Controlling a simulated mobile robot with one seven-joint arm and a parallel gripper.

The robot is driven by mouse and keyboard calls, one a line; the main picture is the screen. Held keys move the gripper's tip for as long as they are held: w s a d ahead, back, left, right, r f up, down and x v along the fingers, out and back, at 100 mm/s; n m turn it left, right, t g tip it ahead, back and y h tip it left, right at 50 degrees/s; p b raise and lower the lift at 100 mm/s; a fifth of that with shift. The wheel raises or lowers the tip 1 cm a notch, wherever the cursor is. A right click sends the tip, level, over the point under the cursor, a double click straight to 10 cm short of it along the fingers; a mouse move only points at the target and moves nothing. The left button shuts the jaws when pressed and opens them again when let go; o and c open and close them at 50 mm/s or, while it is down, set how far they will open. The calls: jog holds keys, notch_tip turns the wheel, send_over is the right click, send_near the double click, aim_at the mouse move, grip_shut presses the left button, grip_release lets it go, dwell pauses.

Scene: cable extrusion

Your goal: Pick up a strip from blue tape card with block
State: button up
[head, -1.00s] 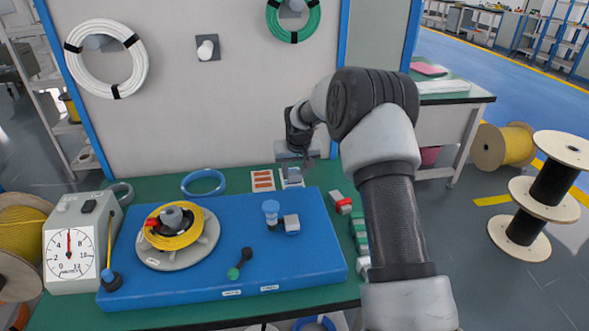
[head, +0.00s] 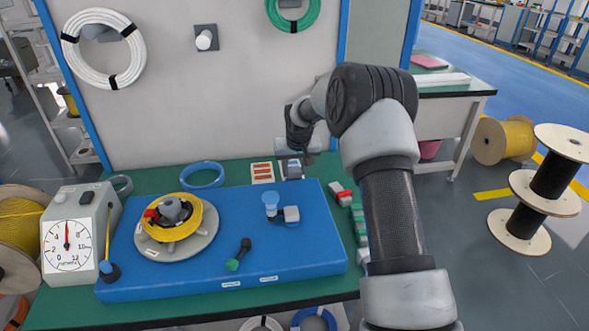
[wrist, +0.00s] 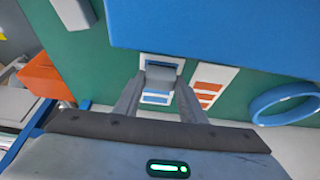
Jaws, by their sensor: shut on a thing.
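The blue tape card (wrist: 156,98) is a small white card with blue strips, lying on the green table top. In the wrist view my gripper (wrist: 161,80) is over it, with its fingers on either side of a small grey block (wrist: 162,73). The gripper is shut on this block, which hides part of the card. The block looks on or just above the card; I cannot tell if a strip sticks to it. In the head view my gripper (head: 291,155) is at the card, behind the blue board.
A card with orange strips (head: 262,172) lies beside the blue one, and a blue ring (head: 202,175) further left. The blue board (head: 200,283) carries a yellow coil (head: 187,222) and a blue knob (head: 271,203). A grey wall panel (head: 235,90) stands behind.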

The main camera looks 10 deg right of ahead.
jog(key=shift+s+f+b, duration=0.1)
jog(key=shift+f+b, duration=0.3)
jog(key=shift+f, duration=0.4)
dwell(0.9)
jog(key=shift+r, duration=0.1)
jog(key=shift+r+p, duration=2.3)
jog(key=shift+r, duration=1.7)
